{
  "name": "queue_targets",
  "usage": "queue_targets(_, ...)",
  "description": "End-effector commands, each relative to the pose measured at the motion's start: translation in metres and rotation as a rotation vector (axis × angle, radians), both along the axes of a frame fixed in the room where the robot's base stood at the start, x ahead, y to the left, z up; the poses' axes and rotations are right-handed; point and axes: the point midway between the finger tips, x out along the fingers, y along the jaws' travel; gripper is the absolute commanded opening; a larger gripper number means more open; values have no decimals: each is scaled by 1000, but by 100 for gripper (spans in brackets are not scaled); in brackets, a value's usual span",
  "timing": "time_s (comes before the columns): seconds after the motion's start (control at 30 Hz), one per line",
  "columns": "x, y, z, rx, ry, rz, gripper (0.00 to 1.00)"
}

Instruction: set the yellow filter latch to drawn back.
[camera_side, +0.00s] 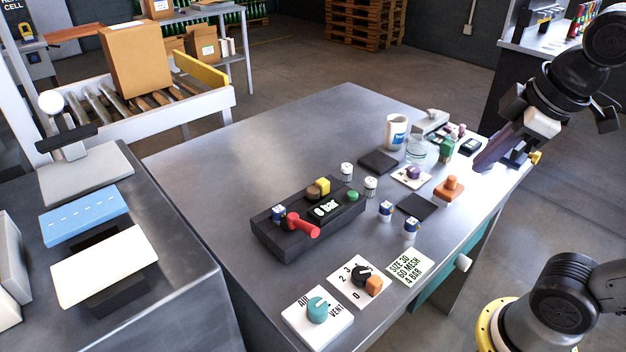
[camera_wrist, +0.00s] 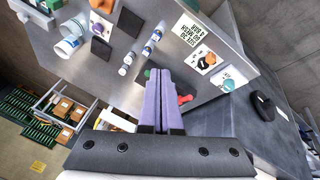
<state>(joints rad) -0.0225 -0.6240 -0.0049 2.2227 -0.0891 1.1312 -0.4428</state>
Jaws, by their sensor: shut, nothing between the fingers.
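A yellow block (camera_side: 323,186), which looks like the filter latch, sits on the back edge of a black control box (camera_side: 290,240) mid-table in the side view. A brown knob (camera_side: 313,192) is just left of it, and a small display (camera_side: 325,208) is in front. I cannot tell the latch's setting. My gripper (camera_side: 480,167) has purple fingers and is at the table's right side, well apart from the box. In the wrist view, the fingers (camera_wrist: 158,72) are shut and empty. They hide most of the box there, including the yellow block.
A red lever (camera_side: 303,225) and green button (camera_side: 352,195) are also on the box. Small jars, dark pads and an orange knob (camera_side: 451,188) lie between box and gripper. A mug (camera_side: 395,132) stands behind. Dial plates (camera_side: 318,318) line the front. The table's back left is clear.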

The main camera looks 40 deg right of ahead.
Motion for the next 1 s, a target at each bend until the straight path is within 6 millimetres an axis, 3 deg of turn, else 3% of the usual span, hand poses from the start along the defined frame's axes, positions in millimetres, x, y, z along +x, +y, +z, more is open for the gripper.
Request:
queue_targets(0.2, 54, 2, 42, -149, 108, 245, 0)
queue_targets(0.5, 133, 20, 63, -296, 253, 518, 0)
queue_targets(0.77, 200, 52, 52, -390, 375, 711, 0)
queue_targets(1.0, 255, 95, 16, -453, 478, 848, 0)
